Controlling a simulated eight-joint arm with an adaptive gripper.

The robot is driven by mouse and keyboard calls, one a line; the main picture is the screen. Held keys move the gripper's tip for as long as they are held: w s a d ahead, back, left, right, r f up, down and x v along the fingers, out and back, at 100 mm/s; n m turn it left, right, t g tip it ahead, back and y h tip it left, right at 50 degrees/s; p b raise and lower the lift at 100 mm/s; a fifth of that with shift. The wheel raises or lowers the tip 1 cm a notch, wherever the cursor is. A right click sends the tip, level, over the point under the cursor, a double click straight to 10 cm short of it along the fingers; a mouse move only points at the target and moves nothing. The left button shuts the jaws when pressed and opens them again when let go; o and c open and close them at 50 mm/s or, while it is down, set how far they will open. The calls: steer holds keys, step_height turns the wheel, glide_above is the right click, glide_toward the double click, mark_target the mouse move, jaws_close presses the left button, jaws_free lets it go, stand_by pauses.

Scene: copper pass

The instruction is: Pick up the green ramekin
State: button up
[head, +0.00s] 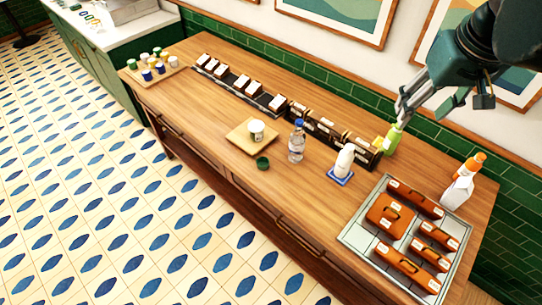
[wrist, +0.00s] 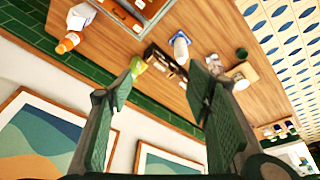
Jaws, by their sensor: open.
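The green ramekin (head: 262,163) is a small dark green cup on the wooden counter, just in front of a square wooden board (head: 240,140). It also shows at the upper right of the wrist view (wrist: 241,53). My gripper (head: 403,108) is at the upper right of the head view, above the back of the counter and far from the ramekin. In the wrist view its two fingers (wrist: 165,85) are spread apart with nothing held between them.
A white cup (head: 257,131) stands on the board. A clear bottle (head: 297,143) is right of the ramekin, then a white bottle (head: 344,160) on a blue coaster.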

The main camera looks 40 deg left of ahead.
steer(key=a+f+n+g, duration=0.2)
steer(key=a+n, duration=0.2)
steer(key=a, duration=1.6)
steer(key=n+g+h, duration=0.1)
steer(key=n+h, duration=0.1)
steer(key=n, duration=0.2)
glide_above(263, 161)
steer(key=s+d, duration=0.1)
step_height(263, 161, down, 6)
step_height(263, 161, down, 30)
steer(key=shift+s+f+b, duration=0.2)
steer(key=shift+b, duration=0.25)
steer(key=shift+f, duration=1.3)
steer(key=shift+f, duration=0.1)
steer(key=shift+s+d+f, duration=0.1)
steer(key=shift+f, duration=1.15)
steer(key=shift+d+f, duration=0.1)
steer(key=shift+f, duration=1.15)
